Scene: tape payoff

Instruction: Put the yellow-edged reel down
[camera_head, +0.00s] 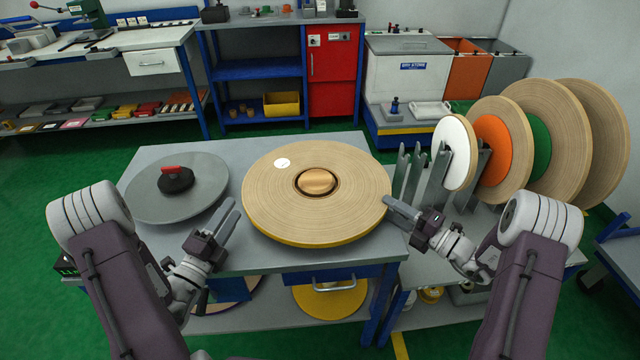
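The yellow-edged reel (350,212) is a wide tan disc with a yellow lower rim and a white round label. It lies about flat over the right part of the grey table (215,255), with a copper-coloured disc (317,181) in its centre. I cannot tell whether its underside touches the tabletop. My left gripper (234,208) is just left of the reel's edge, its two fingers a little apart with nothing seen between them. My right gripper (387,205) has its fingertips at the reel's right edge; the fingers overlap in view, so its opening and any contact are unclear.
A grey round plate (205,185) with a red-handled black knob (175,178) is left of the reel. At right, a rack (437,185) holds several upright reels (545,95). A yellow disc (332,302) lies on the shelf below. Green floor lies behind the table.

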